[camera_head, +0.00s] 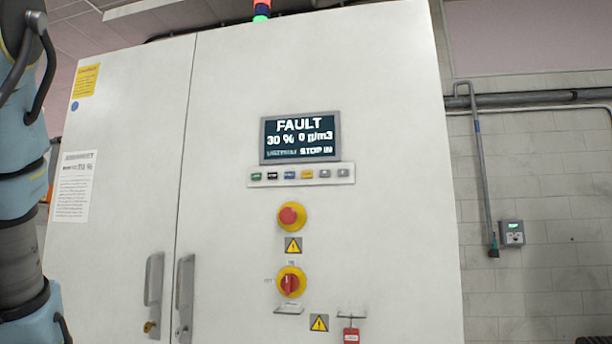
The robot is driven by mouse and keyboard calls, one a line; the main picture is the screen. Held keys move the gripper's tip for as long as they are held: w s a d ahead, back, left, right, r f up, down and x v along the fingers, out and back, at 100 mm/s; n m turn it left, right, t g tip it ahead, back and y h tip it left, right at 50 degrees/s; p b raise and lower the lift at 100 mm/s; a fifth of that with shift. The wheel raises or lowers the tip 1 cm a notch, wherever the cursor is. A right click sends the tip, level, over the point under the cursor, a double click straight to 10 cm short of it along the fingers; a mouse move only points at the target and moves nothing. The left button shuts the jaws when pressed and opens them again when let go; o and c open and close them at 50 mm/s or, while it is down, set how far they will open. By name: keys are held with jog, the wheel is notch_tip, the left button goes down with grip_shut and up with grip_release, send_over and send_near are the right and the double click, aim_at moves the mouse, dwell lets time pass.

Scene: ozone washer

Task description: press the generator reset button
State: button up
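A white control cabinet (390,240) fills the middle of the head view. Its dark display (300,137) reads "FAULT", "30 %", "0 g/m3" and "STOP IN". Below the display is a light strip (251,183) with a row of small buttons: green (256,176), black (272,176), blue (289,175), yellow (307,174) and two grey ones (334,173) at the right. The button labels are too small to read, so I cannot tell which one is reset. My gripper is not in view; only links of my arm show at the left edge, apart from the buttons.
Below the strip are a red emergency stop (289,215) on yellow and a red rotary switch (290,283). A red tag (351,335) hangs low. Two door handles (153,292) (184,297) stick out at lower left. A small wall device (512,232) is at right.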

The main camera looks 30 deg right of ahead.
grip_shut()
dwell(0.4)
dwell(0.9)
